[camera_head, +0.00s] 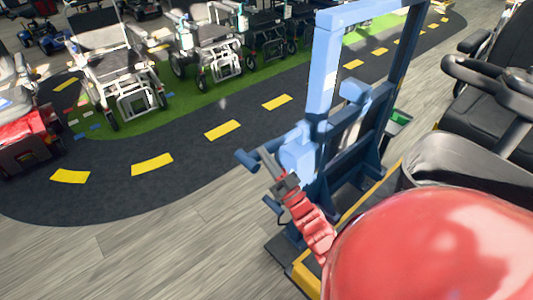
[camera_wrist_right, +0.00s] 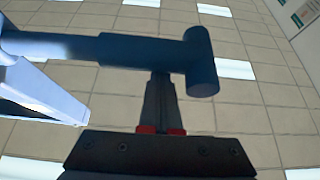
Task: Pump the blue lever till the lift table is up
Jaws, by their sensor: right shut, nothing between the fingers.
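The blue lever (camera_head: 246,160) sticks out to the left from the blue lift frame (camera_head: 322,75), with a short crosspiece at its end. In the right wrist view the lever (camera_wrist_right: 145,52) runs across the picture to its round-ended crosspiece (camera_wrist_right: 201,62). My right gripper (camera_head: 266,160) is shut and empty, its fingers at the lever just inside the crosspiece. In the wrist view the fingertips (camera_wrist_right: 160,82) meet the lever's edge; whether they touch it I cannot tell. The lift table's height cannot be made out. My left gripper is not in view.
A yellow-edged base (camera_head: 304,277) lies at the lift's foot. A dark seat with armrests (camera_head: 492,105) stands at the right. Wheelchairs (camera_head: 120,65) line the green strip beyond the dark track (camera_head: 110,190). The wooden floor left of the lift is clear.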

